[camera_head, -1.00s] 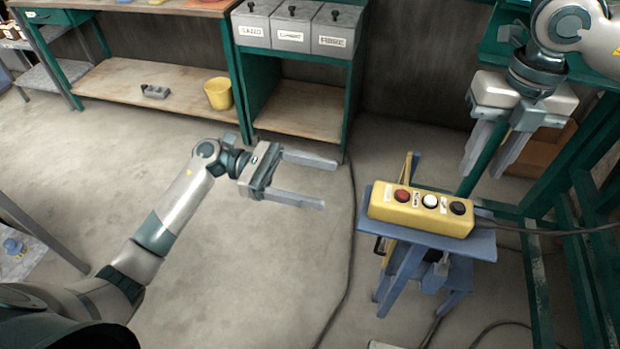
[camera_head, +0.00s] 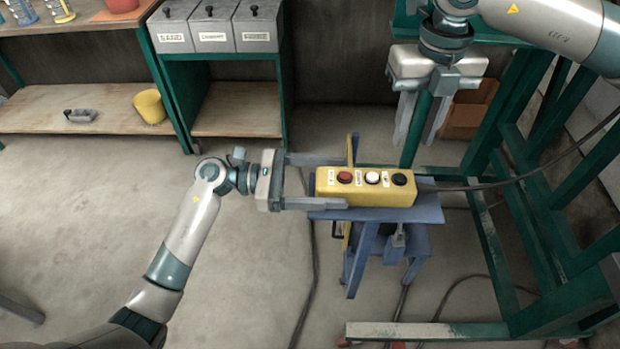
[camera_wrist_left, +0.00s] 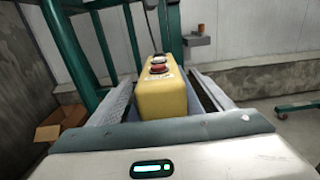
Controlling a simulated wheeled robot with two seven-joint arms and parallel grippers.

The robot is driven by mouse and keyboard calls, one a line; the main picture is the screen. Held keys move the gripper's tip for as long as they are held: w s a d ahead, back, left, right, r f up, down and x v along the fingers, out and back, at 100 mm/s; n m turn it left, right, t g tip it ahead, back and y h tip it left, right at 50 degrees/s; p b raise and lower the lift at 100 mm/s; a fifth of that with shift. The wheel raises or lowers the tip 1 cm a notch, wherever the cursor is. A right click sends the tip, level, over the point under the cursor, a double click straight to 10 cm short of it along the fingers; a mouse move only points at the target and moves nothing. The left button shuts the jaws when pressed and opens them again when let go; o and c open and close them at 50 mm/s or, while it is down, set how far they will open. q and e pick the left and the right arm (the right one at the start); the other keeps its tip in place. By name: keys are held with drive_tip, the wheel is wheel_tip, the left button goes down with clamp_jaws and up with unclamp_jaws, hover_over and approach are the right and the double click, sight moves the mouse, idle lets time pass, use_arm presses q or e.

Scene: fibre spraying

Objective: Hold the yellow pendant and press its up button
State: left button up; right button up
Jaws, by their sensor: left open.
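The yellow pendant (camera_head: 365,191) lies on a blue stand (camera_head: 428,212), with a red, a white and a black button along its top. Its cable leaves from the right end. My left gripper (camera_head: 345,180) is open, its fingers on either side of the pendant's left end. In the left wrist view the pendant (camera_wrist_left: 162,100) stands between the two spread fingers, with the red button nearer and the white one behind. I cannot tell whether either finger touches it. My right gripper (camera_head: 417,140) hangs above and behind the pendant, fingers pointing down; a gap shows between them.
A green metal frame (camera_head: 500,240) stands at the right, with a cardboard box (camera_head: 468,110) behind. A green shelf with grey bins (camera_head: 212,30) and a yellow bucket (camera_head: 150,106) are at the back left. Cables run over the floor.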

use_arm(q)
drive_tip(key=shift+d, duration=0.75)
drive_tip(key=c, duration=1.3)
drive_tip(key=shift+c, duration=0.6)
use_arm(e)
clamp_jaws()
